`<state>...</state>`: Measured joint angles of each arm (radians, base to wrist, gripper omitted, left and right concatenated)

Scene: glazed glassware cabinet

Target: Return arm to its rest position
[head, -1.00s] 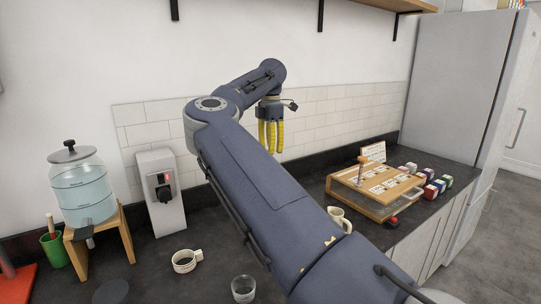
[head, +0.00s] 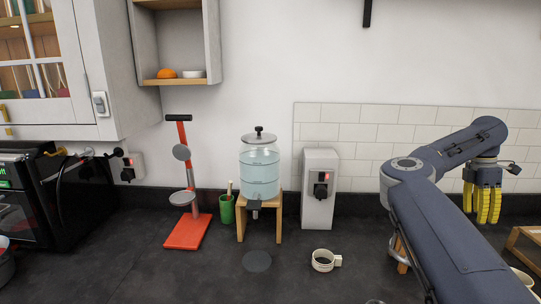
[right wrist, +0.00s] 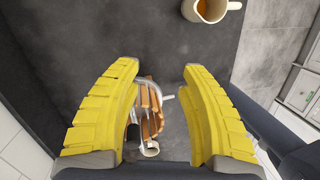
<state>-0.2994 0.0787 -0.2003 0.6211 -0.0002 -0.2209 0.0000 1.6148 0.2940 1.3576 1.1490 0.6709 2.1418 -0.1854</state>
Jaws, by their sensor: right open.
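My right gripper (head: 484,222) has yellow segmented fingers. In the head view it hangs fingers-down in front of the white tiled wall, at the right, above the dark counter. In the right wrist view the same gripper (right wrist: 160,75) has its fingers spread apart with nothing held between them. A wooden and metal object (right wrist: 150,112) shows beyond the gap, partly hidden, lower down on the counter; I cannot tell exactly what it is. My right arm crosses the lower right of the head view and hides part of the counter. My left gripper is not in view.
A white cup (head: 323,261), a water dispenser (head: 259,170) on a wooden stand, a grey box-shaped machine (head: 319,188) and a red stand (head: 187,232) occupy the counter. A mug with amber liquid (right wrist: 209,10) shows in the wrist view.

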